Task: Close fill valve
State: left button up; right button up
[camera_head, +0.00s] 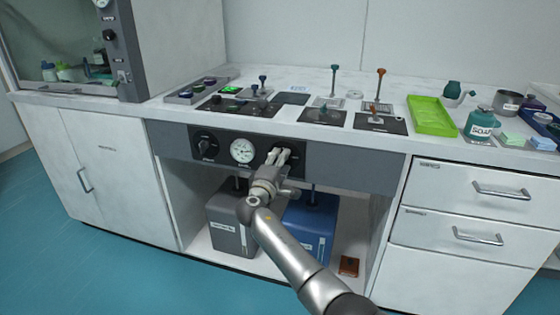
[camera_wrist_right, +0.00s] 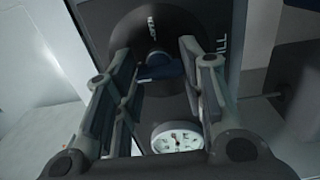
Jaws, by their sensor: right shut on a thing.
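The fill valve sits on the dark front panel under the counter edge, right of a round white gauge (camera_head: 242,151). In the head view my right gripper (camera_head: 279,156) covers most of it. In the right wrist view the valve's blue handle (camera_wrist_right: 160,71) lies between the fingers of my right gripper (camera_wrist_right: 165,65), over a dark round base with the lettering "FILL" beside it. The right gripper is shut on this handle. The gauge also shows in the wrist view (camera_wrist_right: 177,138), below the handle. My left gripper is out of view.
A black knob (camera_head: 205,146) is left of the gauge. Below the panel stand a grey container (camera_head: 232,234) and a blue container (camera_head: 308,226). Valves with green (camera_head: 335,68) and orange (camera_head: 381,72) tops, a green tray (camera_head: 432,117) and bottles stand on the counter.

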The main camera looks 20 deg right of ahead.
jog(key=shift+r, duration=0.2)
jog(key=o, duration=1)
jog(key=shift+f, duration=0.15)
jog(key=v, duration=1.2)
